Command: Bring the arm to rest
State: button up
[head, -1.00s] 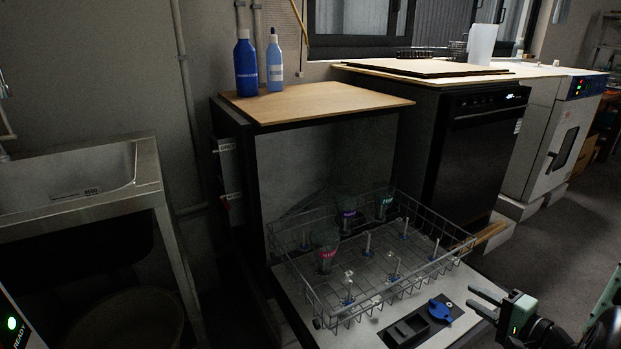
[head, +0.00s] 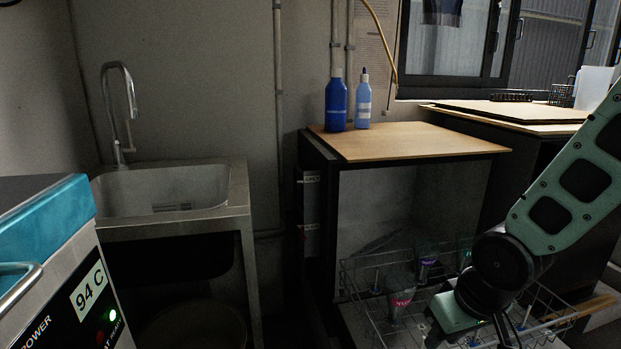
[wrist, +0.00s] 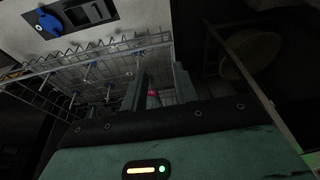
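My arm (head: 575,180) comes in from the right in the head view, its green link slanting down to a black wrist joint. My gripper's green housing (head: 452,312) hangs in front of the dishwasher rack (head: 375,325); its fingertips are hard to make out there. In the wrist view the two fingers of my gripper (wrist: 158,82) stand apart with a gap between them. A glass with a pink label (wrist: 152,93) shows beyond that gap, apparently in the rack. I see nothing held.
The rack holds glassware with pink (head: 402,298) and purple (head: 427,262) labels. Two blue bottles (head: 336,105) stand on the wooden top (head: 410,142). A sink (head: 175,190) is at left. A teal-topped device reading 94 C (head: 55,260) fills the lower left.

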jog(key=s+a+r+n+g, duration=0.25)
jog(key=s+a+r, duration=0.2)
jog(key=s, duration=0.35)
jog(key=s+a+r+n+g, duration=0.1)
jog(key=s+a+r+n, duration=0.3)
jog(key=s, duration=0.4)
notch_tip(320, 180, up, 26)
jog(key=m+p, duration=0.1)
jog(key=p, duration=2.6)
jog(key=shift+w+a+f+m+h, duration=0.25)
jog(key=shift+a+m+h, duration=0.05)
jog(key=shift+m, duration=0.05)
jog(key=shift+t, duration=0.25)
